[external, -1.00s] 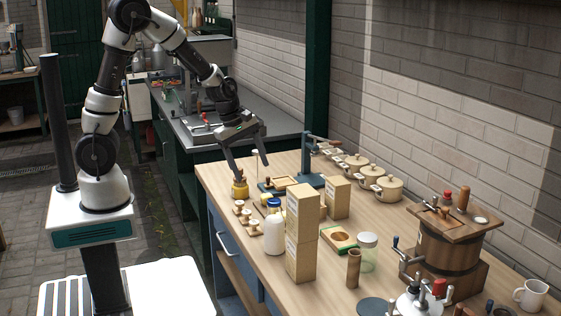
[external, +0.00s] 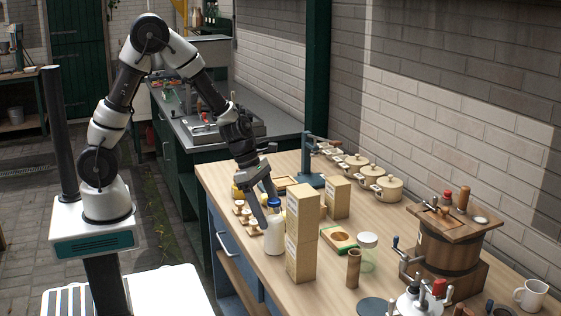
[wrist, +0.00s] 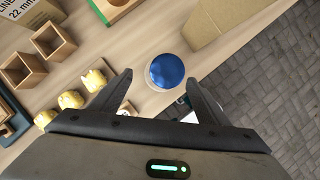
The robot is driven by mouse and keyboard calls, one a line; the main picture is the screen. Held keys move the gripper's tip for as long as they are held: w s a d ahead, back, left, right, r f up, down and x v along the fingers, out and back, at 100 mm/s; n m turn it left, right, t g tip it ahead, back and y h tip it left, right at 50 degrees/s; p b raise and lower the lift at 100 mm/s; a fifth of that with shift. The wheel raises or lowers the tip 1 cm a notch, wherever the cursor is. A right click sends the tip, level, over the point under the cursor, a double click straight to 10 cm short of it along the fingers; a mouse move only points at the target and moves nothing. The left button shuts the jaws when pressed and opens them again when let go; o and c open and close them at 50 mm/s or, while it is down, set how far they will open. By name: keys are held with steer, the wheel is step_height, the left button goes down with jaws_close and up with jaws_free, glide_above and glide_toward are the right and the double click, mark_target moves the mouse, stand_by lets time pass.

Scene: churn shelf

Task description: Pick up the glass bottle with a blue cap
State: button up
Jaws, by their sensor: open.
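The glass bottle (external: 273,236) is white with a blue cap and stands upright on the wooden bench, left of the stacked cardboard boxes. In the wrist view its round blue cap (wrist: 167,71) shows from above, just beyond and between the fingertips. My gripper (external: 267,208) is open above and beside the bottle, with its fingers close to the cap. In the wrist view my gripper (wrist: 160,85) has its two fingers spread on either side of the cap, with nothing held. The bottle's body is mostly hidden under the cap there.
Tall cardboard boxes (external: 302,235) stand close to the bottle's right. Small wooden pieces (external: 243,215) lie to its left, near the bench's front edge. A glass jar (external: 367,252), a wooden cylinder (external: 353,268) and a barrel churn (external: 447,250) stand farther right.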

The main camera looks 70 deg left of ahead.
mark_target(275, 228)
steer(key=b+x, duration=0.2)
steer(key=x, duration=0.4)
steer(key=shift+s, duration=0.15)
steer(key=shift+r, duration=0.1)
steer(key=c, duration=1.6)
